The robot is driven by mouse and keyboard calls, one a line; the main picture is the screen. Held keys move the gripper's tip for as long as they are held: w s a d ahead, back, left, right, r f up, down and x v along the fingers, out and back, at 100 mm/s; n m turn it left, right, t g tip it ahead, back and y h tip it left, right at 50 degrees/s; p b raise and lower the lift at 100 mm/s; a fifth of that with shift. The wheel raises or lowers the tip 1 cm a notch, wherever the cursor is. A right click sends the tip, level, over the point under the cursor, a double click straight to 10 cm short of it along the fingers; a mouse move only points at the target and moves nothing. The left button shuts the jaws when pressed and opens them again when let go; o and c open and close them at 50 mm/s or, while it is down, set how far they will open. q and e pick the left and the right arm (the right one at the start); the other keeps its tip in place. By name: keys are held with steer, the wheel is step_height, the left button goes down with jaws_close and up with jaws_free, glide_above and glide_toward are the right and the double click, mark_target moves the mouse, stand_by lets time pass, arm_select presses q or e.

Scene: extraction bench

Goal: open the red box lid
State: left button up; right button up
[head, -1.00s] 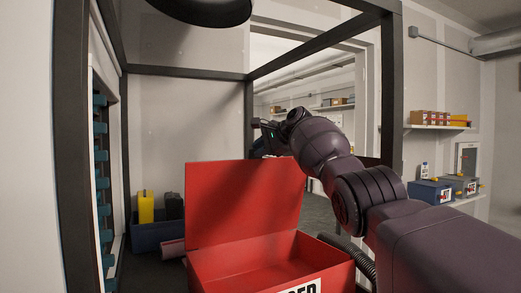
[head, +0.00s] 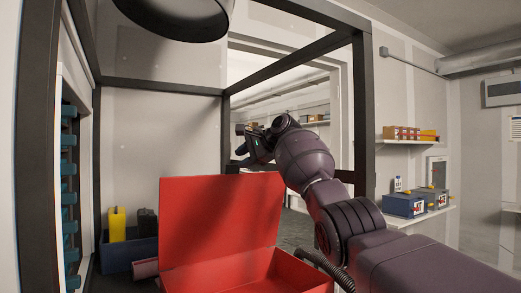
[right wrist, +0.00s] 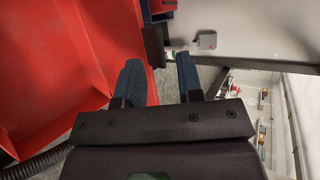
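The red box (head: 300,276) stands low in front of me, with its front cut off by the picture's bottom edge. Its red lid (head: 220,222) stands raised at the back, leaning away from the opening. My right gripper (head: 243,147) is above and behind the lid's top edge, apart from it. In the right wrist view the two fingers (right wrist: 160,75) are spread with nothing between them, and red panels of the box (right wrist: 60,60) show to their left. My left gripper is not in view.
A dark blue bin (head: 130,254) with a yellow item (head: 117,224) and a black item stands left of the lid. A pinkish cylinder (head: 145,268) lies beside it. Black frame posts (head: 363,110) surround the bench. A ribbed hose (head: 325,266) runs right of the box.

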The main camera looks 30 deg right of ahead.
steer(key=v, duration=0.7)
steer(key=shift+s+r, duration=0.2)
steer(key=shift+d, duration=0.1)
steer(key=shift+c, duration=0.3)
